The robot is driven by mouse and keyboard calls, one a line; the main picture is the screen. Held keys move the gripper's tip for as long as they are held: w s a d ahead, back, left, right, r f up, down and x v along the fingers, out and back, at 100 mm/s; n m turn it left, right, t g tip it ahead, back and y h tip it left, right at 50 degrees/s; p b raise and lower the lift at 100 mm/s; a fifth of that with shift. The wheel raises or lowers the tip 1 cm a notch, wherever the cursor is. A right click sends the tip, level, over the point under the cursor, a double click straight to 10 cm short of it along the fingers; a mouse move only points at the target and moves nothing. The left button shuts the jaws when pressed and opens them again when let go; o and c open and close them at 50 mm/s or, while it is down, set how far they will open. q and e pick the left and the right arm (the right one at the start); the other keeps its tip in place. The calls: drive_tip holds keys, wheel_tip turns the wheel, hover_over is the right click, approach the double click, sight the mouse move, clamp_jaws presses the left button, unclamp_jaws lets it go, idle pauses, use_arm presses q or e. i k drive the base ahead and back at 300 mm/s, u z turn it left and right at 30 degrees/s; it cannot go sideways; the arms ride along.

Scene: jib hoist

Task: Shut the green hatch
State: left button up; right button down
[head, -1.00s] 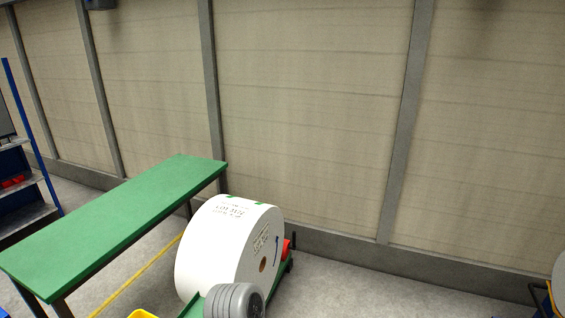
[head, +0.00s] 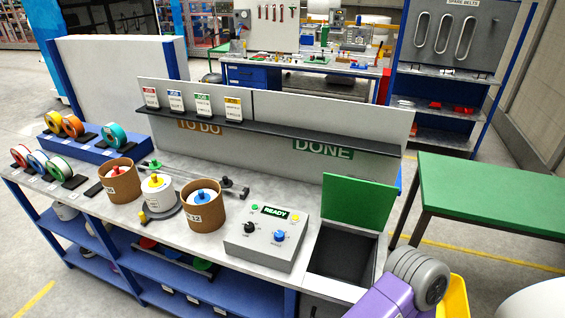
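The green hatch (head: 356,203) stands open at the right end of the workbench, its lid raised and leaning slightly back. Below it is a dark square bin opening (head: 342,257) with a pale grey rim. The inside looks empty. A purple and grey link of my arm shows at the lower right, in front of the bin's right side. Neither of my grippers is in view.
A grey control box (head: 266,239) with a READY display sits left of the bin. Brown tubs (head: 120,184) and tape rolls stand further left. A green table (head: 492,195) is at right, a yellow container (head: 455,298) at lower right.

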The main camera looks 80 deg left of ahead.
sight(351, 200)
drive_tip(key=u, duration=3.15)
